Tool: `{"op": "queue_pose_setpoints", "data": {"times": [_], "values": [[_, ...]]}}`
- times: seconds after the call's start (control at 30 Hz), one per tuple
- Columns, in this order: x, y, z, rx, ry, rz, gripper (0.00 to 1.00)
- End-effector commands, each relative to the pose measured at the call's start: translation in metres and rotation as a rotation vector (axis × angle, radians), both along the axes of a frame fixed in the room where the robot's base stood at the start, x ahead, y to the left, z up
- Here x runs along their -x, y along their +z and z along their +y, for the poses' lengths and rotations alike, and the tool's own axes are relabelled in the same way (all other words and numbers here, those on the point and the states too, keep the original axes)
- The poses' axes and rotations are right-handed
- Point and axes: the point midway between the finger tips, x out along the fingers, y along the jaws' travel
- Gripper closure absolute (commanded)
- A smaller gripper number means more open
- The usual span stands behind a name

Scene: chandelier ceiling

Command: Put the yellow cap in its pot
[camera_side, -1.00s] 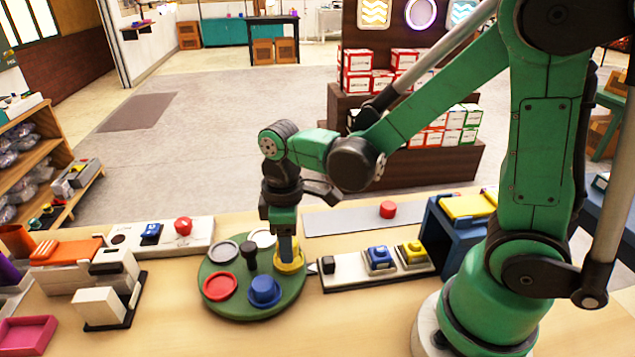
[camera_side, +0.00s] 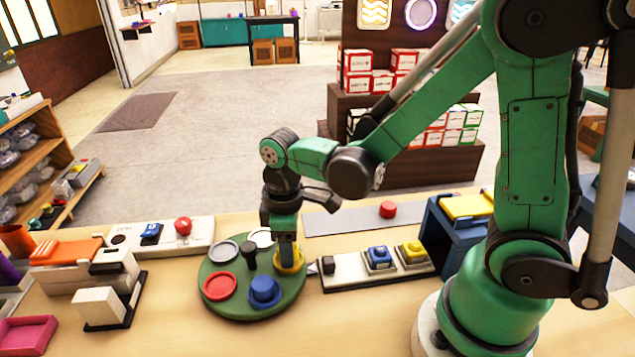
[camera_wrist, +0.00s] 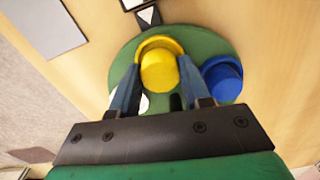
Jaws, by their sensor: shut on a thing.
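The yellow cap (camera_wrist: 158,72) is between the two fingers of my gripper (camera_wrist: 160,90) in the wrist view. The gripper is shut on it. The yellow pot (camera_wrist: 162,42) sits on the round green turntable (camera_side: 236,309); its rim shows around the far side of the cap. In the side view my gripper (camera_side: 289,256) points down at the yellow pot (camera_side: 290,270), and the fingers hide most of the cap. I cannot tell whether the cap is fully seated.
The turntable also holds a blue cap (camera_side: 264,288), a red pot (camera_side: 219,286), a grey pot (camera_side: 223,251) and a black central post (camera_side: 250,256). A button panel (camera_side: 350,276) lies close to its right.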

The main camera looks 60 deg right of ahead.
Motion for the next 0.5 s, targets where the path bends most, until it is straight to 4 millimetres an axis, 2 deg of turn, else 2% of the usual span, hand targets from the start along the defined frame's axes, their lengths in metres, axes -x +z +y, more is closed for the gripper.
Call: {"op": "queue_pose_setpoints", "data": {"times": [0.5], "values": [[0.0000, -0.0035, 0.0000, 0.000, 0.000, 0.000, 1.00]]}}
